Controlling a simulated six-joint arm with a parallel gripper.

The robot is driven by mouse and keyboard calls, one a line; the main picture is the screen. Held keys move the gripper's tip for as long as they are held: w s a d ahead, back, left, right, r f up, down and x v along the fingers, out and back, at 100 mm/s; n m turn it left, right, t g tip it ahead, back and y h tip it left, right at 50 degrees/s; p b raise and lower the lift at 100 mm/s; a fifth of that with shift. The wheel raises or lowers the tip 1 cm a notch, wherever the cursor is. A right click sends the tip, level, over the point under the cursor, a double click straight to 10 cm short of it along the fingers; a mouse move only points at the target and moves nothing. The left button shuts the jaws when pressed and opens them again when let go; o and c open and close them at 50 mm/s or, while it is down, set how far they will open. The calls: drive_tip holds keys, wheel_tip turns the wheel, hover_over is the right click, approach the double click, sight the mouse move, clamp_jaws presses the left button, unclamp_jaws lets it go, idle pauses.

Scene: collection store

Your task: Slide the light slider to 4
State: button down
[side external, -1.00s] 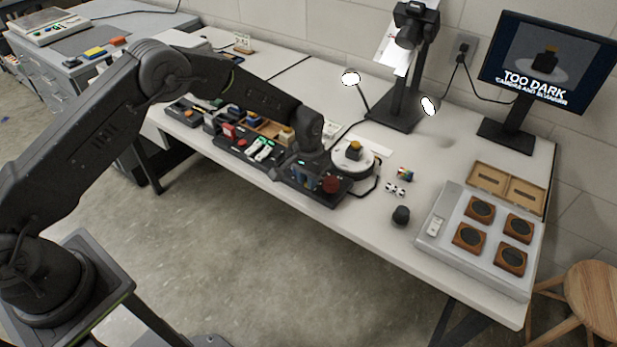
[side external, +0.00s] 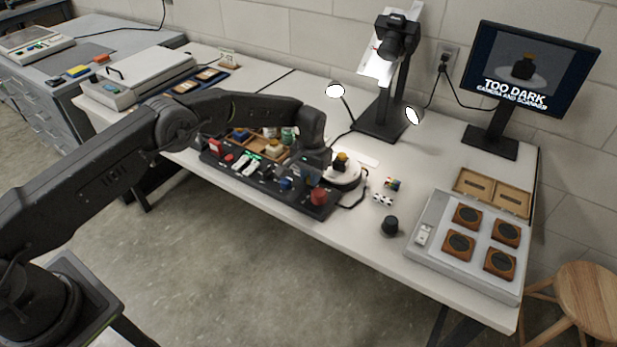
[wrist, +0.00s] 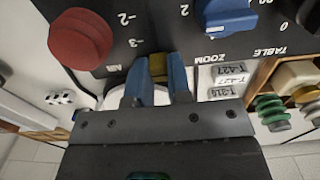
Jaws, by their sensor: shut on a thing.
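The dark control panel (side external: 237,178) lies along the table's front, with knobs and switches. My gripper (wrist: 155,82) points at the panel edge beyond the red knob (wrist: 80,38) and the blue knob (wrist: 229,17). Its blue fingers are shut on a small yellow piece (wrist: 157,66). I cannot tell from the picture whether this is the light slider's handle, and no scale position beside it can be read. In the side view my wrist hides that part of the panel. The monitor (side external: 530,70) reads "TOO DARK".
A white turntable (side external: 346,178) with a dark, yellow-topped object stands beside the panel. Behind are a camera stand (side external: 381,125) and a lamp (side external: 335,91). A wooden tray (side external: 290,153) borders the panel's back. A dark knob-like object (side external: 390,226) stands at the front right.

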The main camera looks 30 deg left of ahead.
drive_tip(key=shift+w, duration=0.15)
drive_tip(key=c, duration=1.3)
unclamp_jaws()
wheel_tip(320, 180, up, 14)
drive_tip(key=shift+f, duration=0.1)
